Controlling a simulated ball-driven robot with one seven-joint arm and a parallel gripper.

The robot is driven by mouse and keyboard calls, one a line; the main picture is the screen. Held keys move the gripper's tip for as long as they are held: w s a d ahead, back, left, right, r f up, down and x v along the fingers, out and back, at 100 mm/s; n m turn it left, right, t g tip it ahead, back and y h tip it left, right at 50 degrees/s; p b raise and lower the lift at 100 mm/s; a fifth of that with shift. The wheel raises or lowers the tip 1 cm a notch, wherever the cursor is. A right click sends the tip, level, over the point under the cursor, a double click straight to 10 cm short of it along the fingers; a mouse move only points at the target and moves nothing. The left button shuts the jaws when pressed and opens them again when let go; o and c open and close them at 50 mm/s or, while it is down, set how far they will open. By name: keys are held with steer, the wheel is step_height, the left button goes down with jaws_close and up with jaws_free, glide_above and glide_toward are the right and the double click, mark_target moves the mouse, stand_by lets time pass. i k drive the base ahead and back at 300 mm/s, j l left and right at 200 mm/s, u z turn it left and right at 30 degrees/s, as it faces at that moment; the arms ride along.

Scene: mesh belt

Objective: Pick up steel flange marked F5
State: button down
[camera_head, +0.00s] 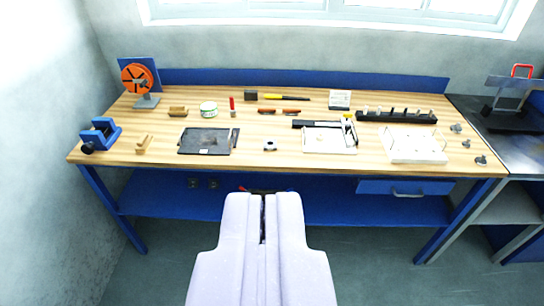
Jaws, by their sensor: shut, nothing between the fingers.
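My gripper (263,198) points forward at the bottom middle, in front of the workbench and apart from it. Its two pale fingers are together with nothing between them. Several small grey metal parts that may be flanges stand at the bench's right end: one at the back (456,128), one in the middle (466,143) and one near the front corner (481,160). A small grey ring-like part (270,145) lies near the bench's front middle. The parts are too small for any F5 mark to be read.
The wooden workbench (258,155) carries a blue vise (99,134), an orange reel (137,78), a dark tray (207,141), a black rack (396,116) and a white pegged tray (415,146). A blue shelf (300,209) sits below. A metal table (510,150) adjoins at right.

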mark_target(269, 144)
steer(key=k+j+z, duration=0.1)
steer(key=k+j, duration=0.15)
steer(key=i, duration=3)
